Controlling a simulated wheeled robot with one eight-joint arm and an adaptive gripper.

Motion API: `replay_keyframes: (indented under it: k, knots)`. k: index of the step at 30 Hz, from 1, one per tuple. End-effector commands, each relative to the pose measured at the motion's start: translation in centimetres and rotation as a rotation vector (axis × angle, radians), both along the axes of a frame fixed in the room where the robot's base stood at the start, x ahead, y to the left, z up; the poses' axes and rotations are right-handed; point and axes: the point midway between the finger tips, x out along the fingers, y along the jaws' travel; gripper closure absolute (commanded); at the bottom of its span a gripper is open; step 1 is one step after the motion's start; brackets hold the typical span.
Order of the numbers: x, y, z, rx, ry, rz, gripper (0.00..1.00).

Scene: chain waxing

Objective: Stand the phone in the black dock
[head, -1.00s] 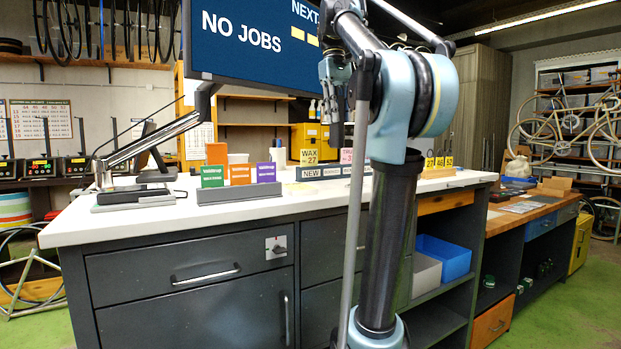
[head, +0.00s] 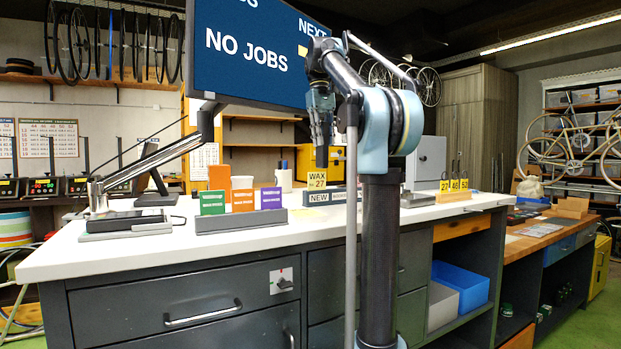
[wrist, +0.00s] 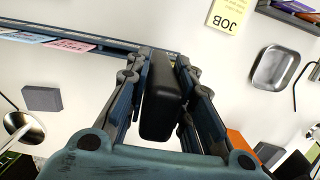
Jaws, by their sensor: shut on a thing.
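My gripper (head: 321,150) is shut on a black phone, a dark upright slab. In the wrist view the phone (wrist: 163,98) stands between the two fingers (wrist: 163,85), with its narrow edge towards the camera. In the head view the gripper hangs above the white counter, in front of the yellow WAX sign, and the phone is hard to tell from the dark fingers. I cannot identify the black dock for certain. A dark grey block (wrist: 41,98) lies left of the gripper in the wrist view. A black stand with a tilted panel (head: 150,168) is at the counter's left.
The white counter (head: 270,236) carries green, orange and purple boxes (head: 241,200) in a grey holder. A flat black device (head: 112,221) lies at its left, near the screen's arm. The wrist view shows a JOB card (wrist: 228,14) and a metal tray (wrist: 275,67).

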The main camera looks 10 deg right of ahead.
Motion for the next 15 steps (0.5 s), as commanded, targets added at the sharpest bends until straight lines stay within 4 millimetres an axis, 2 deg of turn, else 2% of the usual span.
replay_keyframes:
  k: [6, 15]
  knots:
    - [3.4, 1.4, 0.0, 0.0, 0.0, 0.001, 1.0]
    - [6.3, 2.6, 0.0, 0.0, 0.0, 0.001, 1.0]
